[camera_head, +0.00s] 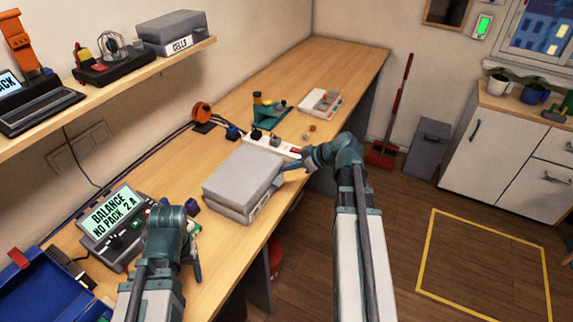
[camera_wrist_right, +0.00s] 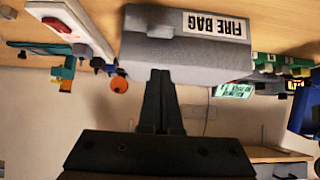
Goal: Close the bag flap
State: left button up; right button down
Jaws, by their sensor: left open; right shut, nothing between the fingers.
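The grey fire bag (camera_head: 238,180) sits on the wooden bench, with its flap lying over the top as far as I can see. In the right wrist view the bag (camera_wrist_right: 180,58) appears upside down with a white "FIRE BAG" label (camera_wrist_right: 215,24). My right gripper (camera_head: 284,170) is at the bag's right side; its fingers (camera_wrist_right: 161,76) are shut and empty, with tips at the bag's edge. I cannot tell if they touch it. My left gripper (camera_head: 194,262) is open, in front of the balance charger, apart from the bag.
The balance charger (camera_head: 112,222) reads "BALANCE NO PACK 2.A". A blue case (camera_head: 50,290) is at the front left. A white power strip (camera_head: 271,143) lies behind the bag. A shelf (camera_head: 110,88) hangs on the wall.

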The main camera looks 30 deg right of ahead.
pick_arm(q)
notch_tip(320, 180, down, 3)
jog(key=shift+r+b, duration=0.1)
jog(key=shift+b, duration=0.9)
pick_arm(e)
jog(key=s+d+f, duration=0.2)
jog(key=s+d, duration=0.2)
jog(key=s, duration=0.1)
jog(key=shift+s+f, duration=0.3)
jog(key=shift+s, duration=0.05)
pick_arm(q)
jog(key=shift+a, duration=0.1)
